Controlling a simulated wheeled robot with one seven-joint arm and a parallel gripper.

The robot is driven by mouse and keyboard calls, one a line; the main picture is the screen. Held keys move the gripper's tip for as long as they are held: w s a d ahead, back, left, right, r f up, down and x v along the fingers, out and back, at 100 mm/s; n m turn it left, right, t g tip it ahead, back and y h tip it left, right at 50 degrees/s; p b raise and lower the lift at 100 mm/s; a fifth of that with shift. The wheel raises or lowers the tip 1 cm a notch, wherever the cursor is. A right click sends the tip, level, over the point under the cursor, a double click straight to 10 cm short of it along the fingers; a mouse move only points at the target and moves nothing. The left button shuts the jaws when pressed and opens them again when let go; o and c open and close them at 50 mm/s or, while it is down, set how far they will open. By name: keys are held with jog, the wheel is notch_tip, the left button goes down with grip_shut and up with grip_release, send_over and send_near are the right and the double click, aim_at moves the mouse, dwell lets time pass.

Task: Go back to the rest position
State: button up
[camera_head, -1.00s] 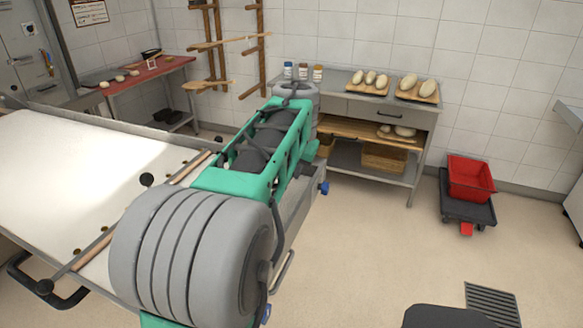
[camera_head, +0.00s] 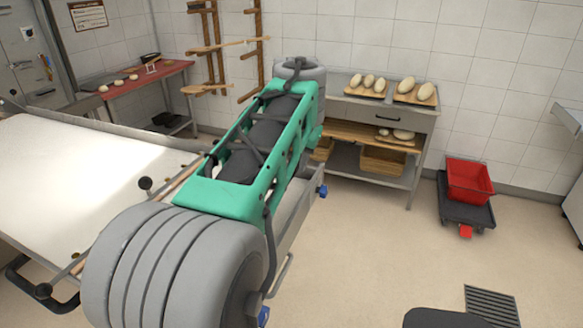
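My arm, grey and green, fills the middle and lower left of the head view and reaches from the lower left up toward the back table. Its far grey joint covers part of that table's left end. My gripper is not visible; the far end of the arm is hidden or outside the picture.
A white loader surface (camera_head: 75,180) lies at left, partly under my arm. A metal table (camera_head: 425,118) with dough loaves on boards stands at the back wall. A red crate (camera_head: 468,182) sits on a black dolly (camera_head: 466,215) at right. The central floor is clear.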

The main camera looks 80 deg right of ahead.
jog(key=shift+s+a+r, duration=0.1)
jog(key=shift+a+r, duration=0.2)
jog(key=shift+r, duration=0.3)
